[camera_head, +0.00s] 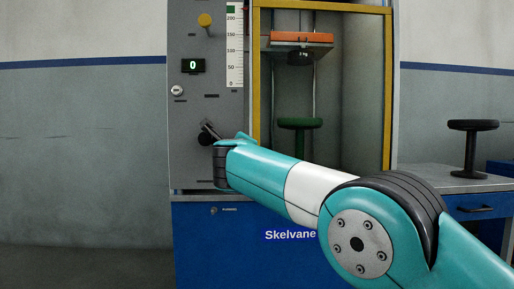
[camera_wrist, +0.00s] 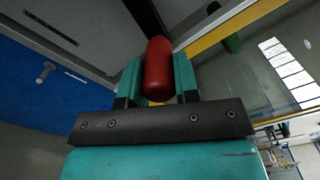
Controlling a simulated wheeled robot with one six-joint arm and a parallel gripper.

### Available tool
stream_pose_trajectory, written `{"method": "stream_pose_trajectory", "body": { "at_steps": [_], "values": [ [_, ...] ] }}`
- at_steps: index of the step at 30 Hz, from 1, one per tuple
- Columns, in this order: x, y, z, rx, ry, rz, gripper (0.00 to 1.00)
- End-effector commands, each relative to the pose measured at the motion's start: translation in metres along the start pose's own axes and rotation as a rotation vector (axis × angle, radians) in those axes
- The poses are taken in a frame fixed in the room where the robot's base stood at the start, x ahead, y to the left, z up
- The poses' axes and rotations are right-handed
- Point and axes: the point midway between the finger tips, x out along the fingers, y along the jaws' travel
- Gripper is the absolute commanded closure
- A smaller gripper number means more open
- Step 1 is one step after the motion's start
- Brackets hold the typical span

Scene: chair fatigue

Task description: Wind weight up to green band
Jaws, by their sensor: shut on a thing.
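My gripper (camera_wrist: 158,78) is shut on a red rounded handle (camera_wrist: 158,62), with a teal finger on each side of it. In the head view my arm hides the handle and most of the gripper. A dark crank hub and arm (camera_head: 206,137) show on the grey panel beside it. An orange weight (camera_head: 301,38) hangs high inside the yellow-edged frame, with a dark block under it. A green-seated stool (camera_head: 300,123) stands below, well apart from it. The green band (camera_head: 231,9) is at the top of the white scale (camera_head: 235,50).
The grey panel (camera_head: 182,130) also carries a yellow knob (camera_head: 205,20), a display (camera_head: 193,65) reading 0 and a round button (camera_head: 177,91). A blue cabinet (camera_head: 225,255) is below. A dark stool (camera_head: 472,145) stands on a bench at the right.

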Motion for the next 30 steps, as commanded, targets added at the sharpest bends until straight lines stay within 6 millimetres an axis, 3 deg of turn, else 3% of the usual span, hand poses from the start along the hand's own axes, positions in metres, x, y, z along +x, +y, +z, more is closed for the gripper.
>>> {"method": "stream_pose_trajectory", "body": {
  "at_steps": [3, 17, 18, 21, 30],
  "values": [
    [-0.002, 0.0112, 0.0077, 0.02, -0.016, 0.014, 1.0],
    [-0.0021, 0.0133, 0.0091, 0.029, -0.019, 0.016, 1.0],
    [-0.002, 0.0133, 0.009, 0.029, -0.019, 0.016, 0.64],
    [-0.0018, 0.0119, 0.0081, 0.029, -0.018, 0.014, 0.46],
    [-0.0023, 0.0083, 0.0058, 0.03, -0.013, 0.008, 0.46]
  ]
}}
